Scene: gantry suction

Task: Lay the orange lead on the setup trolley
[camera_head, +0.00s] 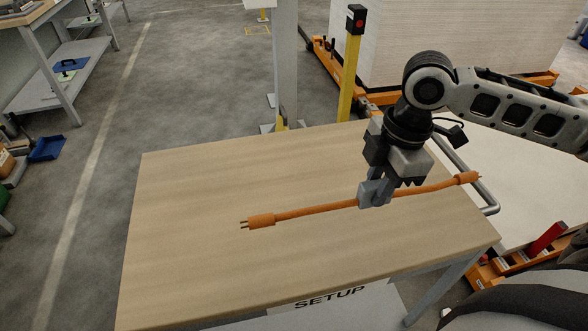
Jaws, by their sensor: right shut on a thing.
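The orange lead (318,208) stretches left to right over the wooden top of the setup trolley (210,255), with a plug at each end. My right gripper (374,196) is shut on the lead near its middle, pointing down over the right half of the top. The fingers hide a short piece of the lead. I cannot tell whether the lead touches the wood or hangs just above it. A label reading SETUP (330,297) is on the trolley's front. My left gripper is not in view.
A metal post (286,60) and a yellow post with a red button (350,70) stand behind the trolley. A handle rail (488,200) runs by its right edge. A workbench (40,20) stands at the far left.

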